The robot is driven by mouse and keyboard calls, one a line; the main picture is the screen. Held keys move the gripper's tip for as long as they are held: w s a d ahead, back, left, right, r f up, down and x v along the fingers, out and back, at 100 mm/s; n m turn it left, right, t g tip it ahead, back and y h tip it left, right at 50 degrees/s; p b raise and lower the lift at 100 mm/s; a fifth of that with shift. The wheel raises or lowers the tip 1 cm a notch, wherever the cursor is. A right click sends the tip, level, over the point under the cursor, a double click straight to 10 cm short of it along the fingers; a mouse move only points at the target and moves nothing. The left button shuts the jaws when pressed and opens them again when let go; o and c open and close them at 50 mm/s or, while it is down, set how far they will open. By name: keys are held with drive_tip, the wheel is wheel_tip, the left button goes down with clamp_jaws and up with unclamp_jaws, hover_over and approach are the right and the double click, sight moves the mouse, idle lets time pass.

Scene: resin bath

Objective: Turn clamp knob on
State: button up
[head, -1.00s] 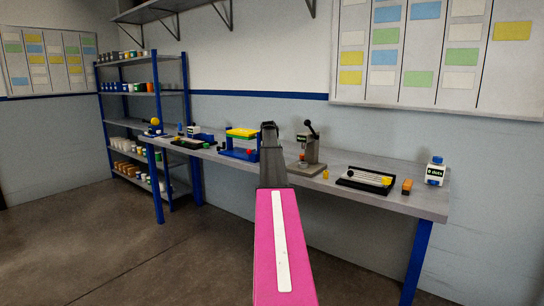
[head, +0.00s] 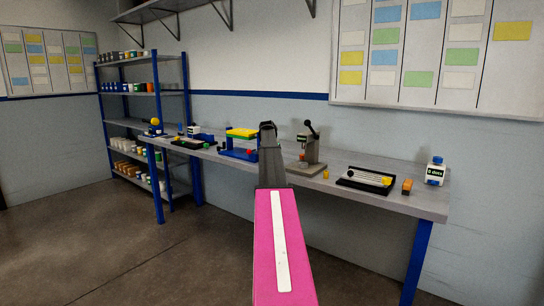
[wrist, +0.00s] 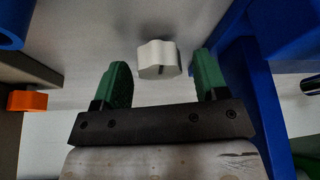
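In the wrist view, a pale grey lobed knob (wrist: 157,58), which looks like the clamp knob, lies between the green fingertips of my gripper (wrist: 160,76). The fingers are apart, with a visible gap on each side of the knob. A dark slot shows in the knob's near face. In the head view, the end of my arm with my gripper (head: 267,130) is over the bench beside the blue fixture with a yellow and green top (head: 241,134). My own arm hides the fingers and the knob there.
In the wrist view, a blue upright (wrist: 247,90) stands close to the right finger, and an orange block (wrist: 27,101) is at left. In the head view, a grey lever press (head: 311,150) and a black tray (head: 352,184) stand right on the bench (head: 425,204).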

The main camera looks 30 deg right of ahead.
drive_tip(key=v, duration=1)
drive_tip(key=shift+r, duration=0.4)
drive_tip(key=shift+a, duration=0.1)
drive_tip(key=shift+s, duration=0.1)
